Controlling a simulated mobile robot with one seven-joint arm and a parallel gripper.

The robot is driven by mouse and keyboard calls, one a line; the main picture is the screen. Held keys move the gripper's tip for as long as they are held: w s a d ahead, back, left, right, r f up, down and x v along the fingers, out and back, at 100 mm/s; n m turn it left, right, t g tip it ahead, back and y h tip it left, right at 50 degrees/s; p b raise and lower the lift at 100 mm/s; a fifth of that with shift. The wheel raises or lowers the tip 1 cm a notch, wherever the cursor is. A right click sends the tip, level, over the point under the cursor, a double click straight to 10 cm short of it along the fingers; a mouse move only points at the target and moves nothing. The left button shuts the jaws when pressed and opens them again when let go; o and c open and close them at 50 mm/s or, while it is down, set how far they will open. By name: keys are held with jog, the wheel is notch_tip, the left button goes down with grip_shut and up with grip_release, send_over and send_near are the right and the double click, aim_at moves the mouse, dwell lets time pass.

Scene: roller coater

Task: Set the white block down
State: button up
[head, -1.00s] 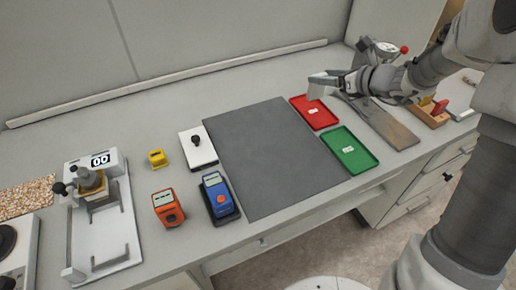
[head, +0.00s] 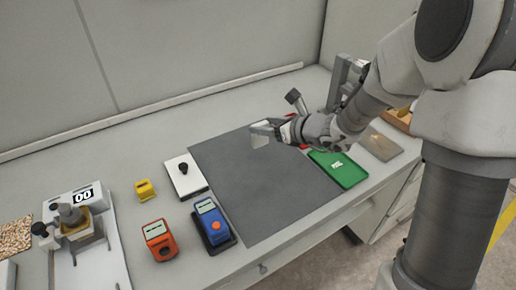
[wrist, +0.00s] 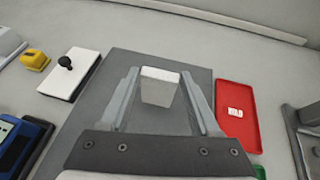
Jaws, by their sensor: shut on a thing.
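My gripper (head: 264,129) is shut on a small white block (head: 260,141) over the far right part of the dark grey mat (head: 262,190). In the wrist view the white block (wrist: 160,86) sits between the two fingers, with the mat (wrist: 112,72) behind it. I cannot tell whether its underside touches the mat or hangs a little above it.
A white plate with a black knob (head: 186,178) lies left of the mat. A blue device (head: 211,222), an orange device (head: 158,239) and a yellow piece (head: 144,189) stand nearby. A green tray (head: 341,169) and a red tray (wrist: 236,122) lie right of the mat. Most of the mat is bare.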

aim_at(255, 142)
jog(key=shift+s+a+f+b, duration=0.2)
jog(key=shift+a+f, duration=0.1)
jog(key=shift+f, duration=0.6)
jog(key=shift+s+a+f+b, duration=0.15)
jog(key=shift+s+a+f, duration=0.15)
jog(key=shift+f, duration=0.6)
jog(key=shift+s+a+f+b, duration=0.15)
jog(key=shift+a+f, duration=0.2)
jog(key=shift+f, duration=0.55)
jog(key=shift+f, duration=0.15)
jog(key=o, duration=1.3)
jog(key=shift+o, duration=0.2)
jog(key=shift+s+d+r, duration=0.1)
jog(key=shift+d+r, duration=0.05)
jog(key=shift+r, duration=0.2)
jog(key=p+v, duration=0.1)
jog(key=v, duration=1)
jog(key=shift+s+d, duration=0.15)
jog(key=shift+s, duration=0.1)
